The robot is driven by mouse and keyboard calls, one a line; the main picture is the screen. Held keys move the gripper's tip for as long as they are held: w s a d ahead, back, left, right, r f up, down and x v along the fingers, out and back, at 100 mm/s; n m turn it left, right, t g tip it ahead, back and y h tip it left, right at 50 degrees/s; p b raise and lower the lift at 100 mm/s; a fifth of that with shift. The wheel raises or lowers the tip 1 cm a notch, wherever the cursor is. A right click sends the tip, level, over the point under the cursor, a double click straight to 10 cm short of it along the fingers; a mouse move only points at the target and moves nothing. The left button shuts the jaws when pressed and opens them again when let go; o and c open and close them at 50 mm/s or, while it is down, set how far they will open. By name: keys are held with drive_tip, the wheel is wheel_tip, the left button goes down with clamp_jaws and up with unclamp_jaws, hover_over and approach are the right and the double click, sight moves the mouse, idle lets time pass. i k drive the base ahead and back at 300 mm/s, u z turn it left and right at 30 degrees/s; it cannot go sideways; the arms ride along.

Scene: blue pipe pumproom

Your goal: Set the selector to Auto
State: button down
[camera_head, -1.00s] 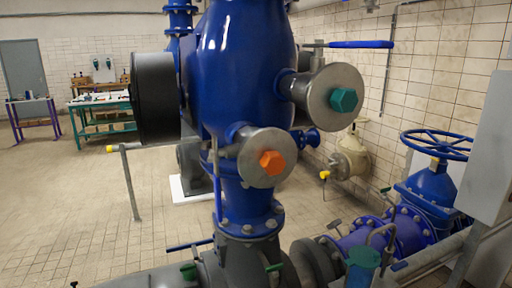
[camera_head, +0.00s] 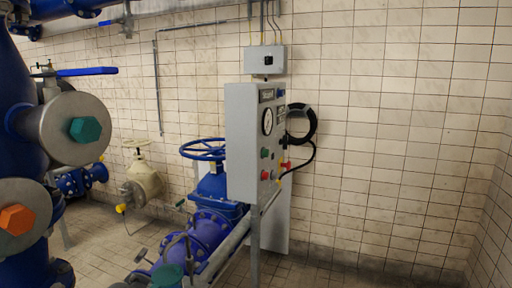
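A grey control panel (camera_head: 241,145) stands on a post right of centre, seen at an angle from its left side. Its front carries a round gauge (camera_head: 267,121), a green button (camera_head: 264,153), a red button (camera_head: 265,175) and other small controls. I cannot tell which control is the selector or what position it has. A small grey box (camera_head: 265,60) with a dark square sits on the wall above the panel. My gripper is not in view.
Large blue pipes with a grey flange (camera_head: 72,128) stand at the left. A blue handwheel (camera_head: 203,149) and a blue valve (camera_head: 205,226) are just left of the panel. A grey rail (camera_head: 229,245) runs below it. Floor (camera_head: 340,272) shows at the lower right by the tiled wall.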

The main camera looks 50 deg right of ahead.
sight(284, 142)
drive_tip(key=z, duration=0.05)
drive_tip(key=k, duration=0.2)
drive_tip(key=z, duration=2.65)
drive_tip(key=i, duration=0.75)
drive_tip(key=z, duration=0.05)
